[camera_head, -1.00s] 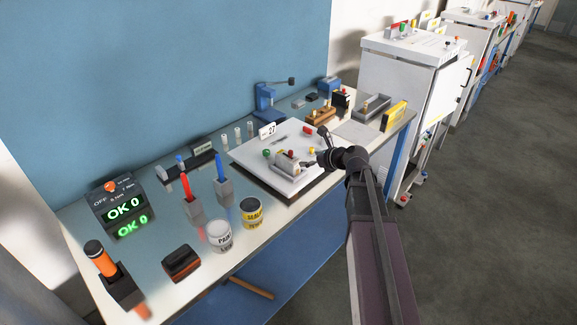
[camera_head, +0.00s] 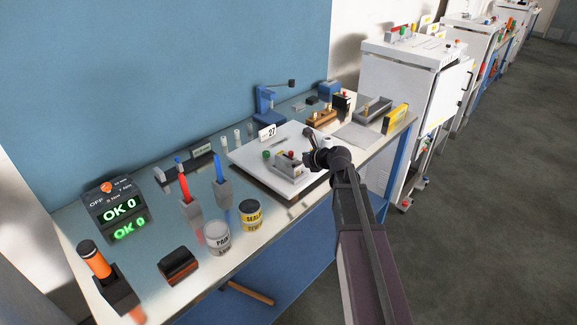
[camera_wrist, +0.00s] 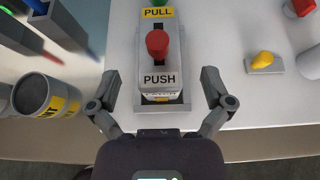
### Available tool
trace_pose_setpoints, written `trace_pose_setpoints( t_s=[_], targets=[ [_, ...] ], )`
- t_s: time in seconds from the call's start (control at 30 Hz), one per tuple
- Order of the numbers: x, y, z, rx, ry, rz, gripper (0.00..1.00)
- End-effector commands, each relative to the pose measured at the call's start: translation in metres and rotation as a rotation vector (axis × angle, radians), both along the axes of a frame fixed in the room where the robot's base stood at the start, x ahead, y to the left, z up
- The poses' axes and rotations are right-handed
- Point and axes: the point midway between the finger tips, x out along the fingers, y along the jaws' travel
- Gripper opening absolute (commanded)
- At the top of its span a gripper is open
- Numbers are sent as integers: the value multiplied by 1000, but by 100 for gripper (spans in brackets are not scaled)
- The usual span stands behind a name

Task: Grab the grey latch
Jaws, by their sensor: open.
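A grey block with a red knob (camera_wrist: 157,43) and PULL and PUSH labels stands on a white board. This grey block (camera_wrist: 158,88) sits between my open fingers in the wrist view. My gripper (camera_wrist: 159,76) is empty, one finger on each side with a gap to the block. In the head view my gripper (camera_head: 314,158) is over the right part of the white board (camera_head: 250,160), beside the grey block (camera_head: 287,168). No part is marked as a latch, so I cannot tell whether this block is the grey latch.
A yellow knob on a grey plate (camera_wrist: 263,62) lies right of the block. A paint can (camera_wrist: 42,95) stands left, off the board; a yellow-labelled can (camera_head: 250,214) and pens in holders stand in front. The table's front edge is close below my gripper.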

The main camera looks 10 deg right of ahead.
Motion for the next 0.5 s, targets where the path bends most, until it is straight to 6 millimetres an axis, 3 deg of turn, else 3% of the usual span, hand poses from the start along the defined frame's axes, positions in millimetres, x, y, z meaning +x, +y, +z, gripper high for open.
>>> trace_pose_setpoints(
  t_s=[0.5],
  targets=[
    [35, 25, -22, 0, 0, 0, 100]
  ],
)
